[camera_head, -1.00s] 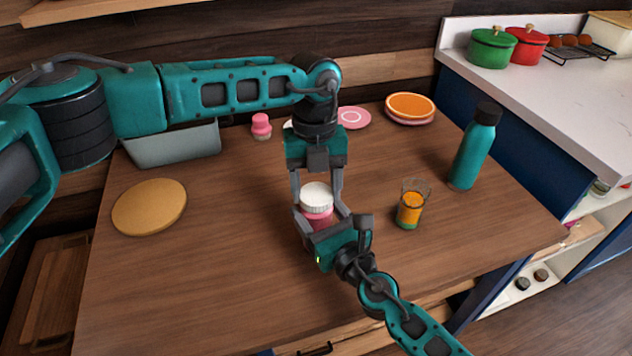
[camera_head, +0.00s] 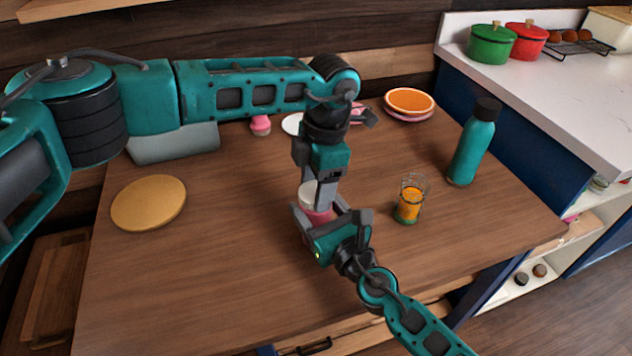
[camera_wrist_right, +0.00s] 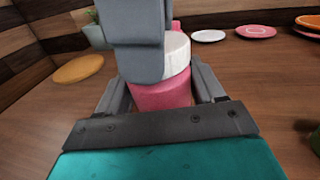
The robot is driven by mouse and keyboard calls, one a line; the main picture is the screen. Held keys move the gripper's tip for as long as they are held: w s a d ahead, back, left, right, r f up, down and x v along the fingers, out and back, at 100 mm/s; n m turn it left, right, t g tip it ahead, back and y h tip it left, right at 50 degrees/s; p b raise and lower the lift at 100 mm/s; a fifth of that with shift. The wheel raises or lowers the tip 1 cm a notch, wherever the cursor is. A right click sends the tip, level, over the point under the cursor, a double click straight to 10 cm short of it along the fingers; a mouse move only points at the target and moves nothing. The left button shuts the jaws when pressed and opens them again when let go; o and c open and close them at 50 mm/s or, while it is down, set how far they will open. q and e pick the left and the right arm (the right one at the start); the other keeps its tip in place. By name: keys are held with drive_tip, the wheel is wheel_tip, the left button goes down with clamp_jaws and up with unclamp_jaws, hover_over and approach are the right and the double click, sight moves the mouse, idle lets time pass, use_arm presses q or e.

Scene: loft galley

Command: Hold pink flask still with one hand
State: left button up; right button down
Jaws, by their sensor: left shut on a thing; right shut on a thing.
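The pink flask (camera_head: 318,216) with a white lid (camera_head: 308,190) stands upright on the wooden table. My right gripper (camera_head: 322,219) is shut around its pink body from the front. In the right wrist view the pink flask (camera_wrist_right: 162,94) sits between my right gripper's fingers (camera_wrist_right: 162,92), its white lid (camera_wrist_right: 178,52) partly hidden. My left gripper (camera_head: 322,194) points down from above and is shut on the lid. Its fingers cover part of the lid in both views.
A glass with orange drink (camera_head: 410,201) and a teal bottle (camera_head: 472,146) stand to the right. A round wooden board (camera_head: 149,203) lies to the left. A grey bin (camera_head: 174,143), a small pink-topped jar (camera_head: 260,124) and orange bowl (camera_head: 409,101) are at the back.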

use_arm(q)
drive_tip(key=m, duration=0.6)
drive_tip(key=shift+s+t, duration=0.1)
drive_tip(key=shift+t, duration=0.3)
drive_tip(key=o, duration=1.1)
wheel_tip(320, 180, up, 12)
drive_tip(key=d, duration=0.1)
drive_tip(key=shift+s+d, duration=0.15)
drive_tip(key=shift+d, duration=0.05)
use_arm(e)
drive_tip(key=shift+c, duration=0.2)
unclamp_jaws()
